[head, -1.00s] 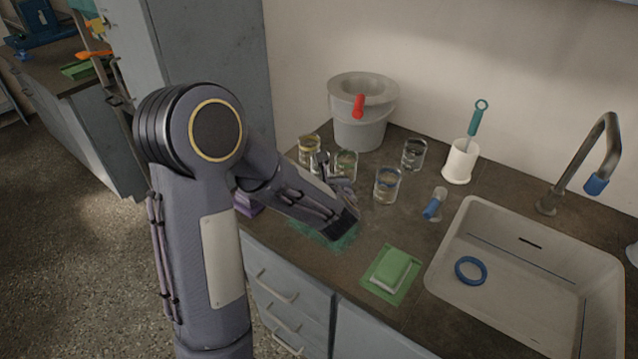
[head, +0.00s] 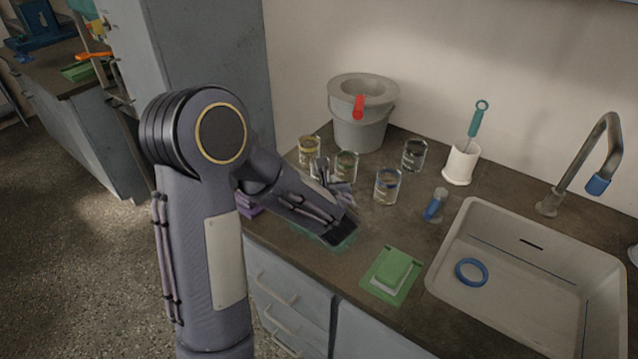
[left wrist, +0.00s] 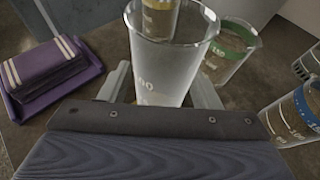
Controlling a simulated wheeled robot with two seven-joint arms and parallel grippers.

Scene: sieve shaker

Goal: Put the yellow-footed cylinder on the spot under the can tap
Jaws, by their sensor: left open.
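I cannot make out a yellow-footed cylinder or a spot under a can tap in these views. My left gripper (head: 330,185) is low over the counter among the glass beakers. In the left wrist view its open fingers (left wrist: 160,88) stand on either side of a clear unbanded beaker (left wrist: 168,55); whether they touch it I cannot tell. A yellow-banded beaker (head: 309,151) stands just behind; it also shows in the left wrist view (left wrist: 160,15). A grey bucket-like vessel with a red part (head: 359,107) stands at the back. My right gripper is not in view.
Green-banded (head: 346,166), blue-banded (head: 387,187) and dark-banded (head: 413,155) beakers crowd the gripper's right. A purple cloth (left wrist: 50,75) lies left. A green sponge (head: 394,270), a blue-handled item (head: 433,206), a brush holder (head: 461,163) and a sink (head: 470,235) are further right.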

